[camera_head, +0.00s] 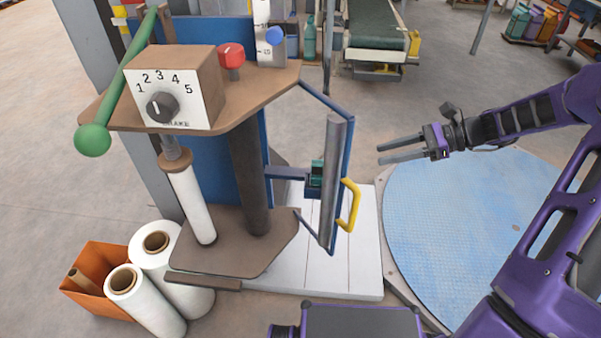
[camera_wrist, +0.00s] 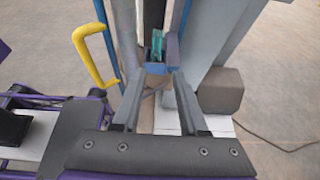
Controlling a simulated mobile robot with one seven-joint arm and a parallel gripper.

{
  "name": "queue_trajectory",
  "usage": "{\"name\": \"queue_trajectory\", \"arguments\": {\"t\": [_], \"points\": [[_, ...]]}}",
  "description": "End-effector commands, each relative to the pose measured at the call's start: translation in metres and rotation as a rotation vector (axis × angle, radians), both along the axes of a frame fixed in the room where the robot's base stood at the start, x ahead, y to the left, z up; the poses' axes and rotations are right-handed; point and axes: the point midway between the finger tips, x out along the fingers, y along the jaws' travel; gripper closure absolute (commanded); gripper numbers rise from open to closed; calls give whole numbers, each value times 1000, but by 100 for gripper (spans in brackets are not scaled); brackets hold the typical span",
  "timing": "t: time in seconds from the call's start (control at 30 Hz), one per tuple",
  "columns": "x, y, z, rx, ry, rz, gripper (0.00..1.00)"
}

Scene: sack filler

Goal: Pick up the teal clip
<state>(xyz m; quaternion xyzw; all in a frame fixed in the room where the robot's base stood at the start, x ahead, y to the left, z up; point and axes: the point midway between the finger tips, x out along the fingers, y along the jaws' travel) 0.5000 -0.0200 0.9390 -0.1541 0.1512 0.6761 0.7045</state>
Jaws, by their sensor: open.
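The teal clip (camera_head: 317,170) sits at the blue bracket on the wrapping machine's mast, partly hidden behind a grey roller in the head view. In the wrist view the teal clip (camera_wrist: 158,46) shows just above a blue block, beyond the fingertips and roughly in line with the space between them. My gripper (camera_head: 381,154) is open and empty, to the right of the clip and pointing left at it, apart from it. Its two fingers (camera_wrist: 158,77) also show in the wrist view with a gap between them.
A grey vertical roller (camera_head: 333,185) in a blue frame with a yellow handle (camera_head: 349,204) stands between my gripper and the clip in the head view. A control box (camera_head: 180,88) is at upper left. White film rolls (camera_head: 146,300) stand at lower left. A blue turntable (camera_head: 460,225) lies below my arm.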

Motion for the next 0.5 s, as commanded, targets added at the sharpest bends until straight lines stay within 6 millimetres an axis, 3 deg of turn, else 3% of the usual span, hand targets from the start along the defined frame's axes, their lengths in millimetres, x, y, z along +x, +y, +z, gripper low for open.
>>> {"name": "queue_trajectory", "arguments": {"t": [0.17, 0.5], "points": [[-9, 6, -1, 47, 13, 7, 57], [-8, 70, -28, 45, 12, 9, 57]]}}
